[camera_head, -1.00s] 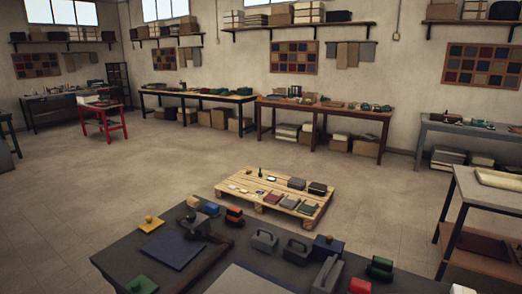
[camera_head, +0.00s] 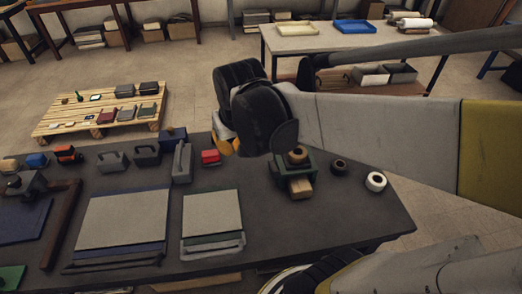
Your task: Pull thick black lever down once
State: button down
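I cannot make out a thick black lever for certain. A small green device (camera_head: 297,187) with a brown round top stands on the dark workbench (camera_head: 340,230), right of centre; part of it is behind my arm. A grey block-like device (camera_head: 28,185) with a dark knob stands at the bench's left end. My arm reaches in from the right, and its black wrist covers part of the bench's far edge. Orange-yellow parts at my gripper (camera_head: 226,147) show beside the wrist. Its fingers are mostly hidden, so I cannot tell whether it is open or shut.
A black ring (camera_head: 339,166) and a white roll (camera_head: 375,181) lie at the right. A wooden pallet (camera_head: 52,127) is on the floor beyond.

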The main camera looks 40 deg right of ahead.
jog(key=w+d+f+m+g+p, duration=0.1)
jog(key=d+f+m+g+p, duration=0.2)
jog(key=d, duration=1)
jog(key=shift+d+f, duration=0.2)
jog(key=shift+f, duration=0.55)
jog(key=shift+w, duration=0.15)
jog(key=b, duration=0.3)
send_over(272, 169)
jog(key=w, duration=0.2)
notch_tip(272, 169, down, 10)
jog(key=shift+s+a+f+b, duration=0.1)
jog(key=shift+s+f+b, duration=0.25)
jog(key=shift+f, duration=0.25)
jog(key=shift+s+a+f+b, duration=0.1)
jog(key=shift+s+f+b, duration=0.15)
jog(key=shift+s+f, duration=0.5)
jog(key=shift+f, duration=0.4)
